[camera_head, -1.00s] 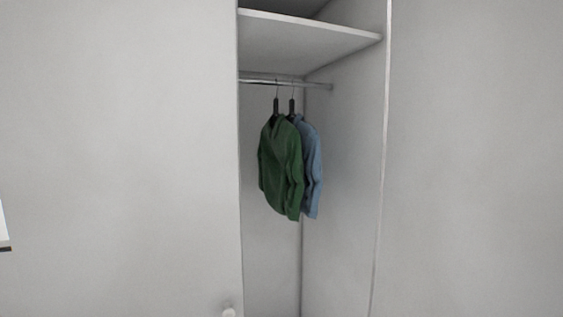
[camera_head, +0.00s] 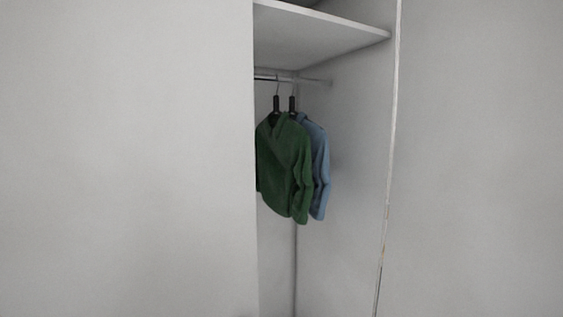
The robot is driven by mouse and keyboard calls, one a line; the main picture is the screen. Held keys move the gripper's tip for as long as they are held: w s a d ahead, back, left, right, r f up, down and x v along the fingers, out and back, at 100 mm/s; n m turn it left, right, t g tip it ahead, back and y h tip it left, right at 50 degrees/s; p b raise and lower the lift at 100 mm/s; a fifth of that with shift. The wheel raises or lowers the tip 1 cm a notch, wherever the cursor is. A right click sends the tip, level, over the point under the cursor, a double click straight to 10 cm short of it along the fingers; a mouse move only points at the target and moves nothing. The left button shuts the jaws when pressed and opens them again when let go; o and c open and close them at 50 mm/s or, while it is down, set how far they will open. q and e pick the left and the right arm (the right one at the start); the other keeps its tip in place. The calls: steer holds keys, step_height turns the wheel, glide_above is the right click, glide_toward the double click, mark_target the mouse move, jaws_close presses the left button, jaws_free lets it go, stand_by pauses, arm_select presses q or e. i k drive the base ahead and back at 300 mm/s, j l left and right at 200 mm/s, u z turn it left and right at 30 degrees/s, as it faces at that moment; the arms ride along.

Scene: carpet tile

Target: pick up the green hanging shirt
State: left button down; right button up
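The green shirt (camera_head: 283,165) hangs on a dark hanger from the metal rod (camera_head: 305,80) inside the wardrobe. Its left edge is partly hidden behind the white panel at the opening's left side. Just behind it and to the right hangs a blue shirt (camera_head: 320,170), partly covered by the green one. Neither of my grippers shows in the head view.
A white shelf (camera_head: 315,36) sits above the rod. A plain white panel (camera_head: 125,160) covers the left of the view and a white surface (camera_head: 485,160) the right. The opening between them is narrow. Space below the shirts is clear.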

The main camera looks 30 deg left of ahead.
mark_target(283, 164)
steer(key=k+j, duration=0.25)
steer(key=j, duration=0.15)
steer(key=j+u, duration=0.15)
steer(key=i+j+u, duration=0.1)
steer(key=i+u, duration=0.15)
steer(key=u, duration=0.2)
steer(key=i+u, duration=0.25)
steer(key=u, duration=0.25)
steer(key=i+l+u, duration=0.1)
steer(key=i+u, duration=0.15)
steer(key=u, duration=0.2)
